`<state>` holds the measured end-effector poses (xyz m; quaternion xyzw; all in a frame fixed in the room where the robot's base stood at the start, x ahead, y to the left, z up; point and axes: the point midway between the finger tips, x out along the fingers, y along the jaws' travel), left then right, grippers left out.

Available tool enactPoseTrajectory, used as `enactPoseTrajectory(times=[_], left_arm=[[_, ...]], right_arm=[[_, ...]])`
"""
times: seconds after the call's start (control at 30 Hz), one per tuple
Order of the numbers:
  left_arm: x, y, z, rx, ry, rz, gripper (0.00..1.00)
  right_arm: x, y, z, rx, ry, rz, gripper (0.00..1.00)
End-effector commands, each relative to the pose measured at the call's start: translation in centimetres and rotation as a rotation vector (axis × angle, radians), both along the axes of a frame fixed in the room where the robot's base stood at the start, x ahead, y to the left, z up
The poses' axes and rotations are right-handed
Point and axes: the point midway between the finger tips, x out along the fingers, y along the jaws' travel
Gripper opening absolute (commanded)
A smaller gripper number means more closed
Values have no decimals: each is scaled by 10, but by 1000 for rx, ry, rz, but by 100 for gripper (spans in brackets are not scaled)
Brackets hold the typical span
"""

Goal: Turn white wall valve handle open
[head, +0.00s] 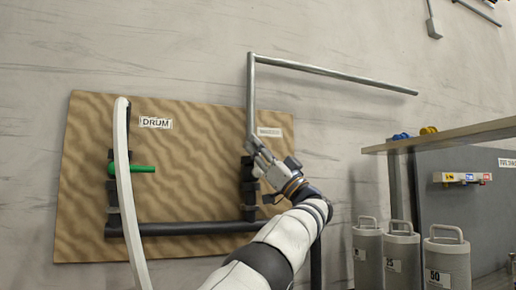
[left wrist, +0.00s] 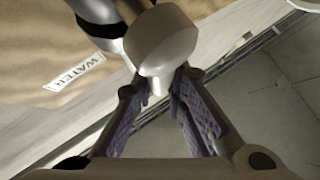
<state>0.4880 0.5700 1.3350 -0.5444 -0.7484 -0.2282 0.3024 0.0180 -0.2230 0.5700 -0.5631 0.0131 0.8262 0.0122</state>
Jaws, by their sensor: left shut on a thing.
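The white valve handle (left wrist: 165,45) shows in the left wrist view as a pale rounded piece with a narrow stem, close to the WATER label. My left gripper (left wrist: 158,92) is shut on it, with a finger on each side. In the head view my left gripper (head: 259,152) is at the right side of the brown wall board (head: 200,185), by the dark valve body (head: 249,180). The gripper hides most of the handle there, so I cannot tell its angle. My right gripper is not in view.
A green handle (head: 143,168) sits under the DRUM label (head: 155,122). A white curved bar (head: 124,180) passes in front of the board's left side. A grey pipe (head: 335,73) runs above. Grey canisters (head: 447,262) and a shelf (head: 440,136) stand at right.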

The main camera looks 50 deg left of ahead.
Motion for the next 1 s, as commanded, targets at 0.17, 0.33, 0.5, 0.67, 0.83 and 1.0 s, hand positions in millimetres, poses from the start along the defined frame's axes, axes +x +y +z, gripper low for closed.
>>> enactPoseTrajectory(times=[0.17, 0.33, 0.5, 0.67, 0.83, 1.0], left_arm=[[-2, -1, 5, 4, -5, -2, 0], [-2, 0, 4, 3, -4, -2, 34], [-1, 0, 2, 2, -2, -1, 34], [0, -2, 0, 0, -1, -1, 34], [7, -20, -18, -3, 3, -3, 34], [18, -52, -53, 1, 3, -3, 34]], right_arm=[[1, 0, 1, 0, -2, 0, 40], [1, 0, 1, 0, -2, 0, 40], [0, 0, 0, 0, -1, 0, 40], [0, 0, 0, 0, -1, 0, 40], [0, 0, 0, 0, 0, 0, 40], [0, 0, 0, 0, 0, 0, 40]])
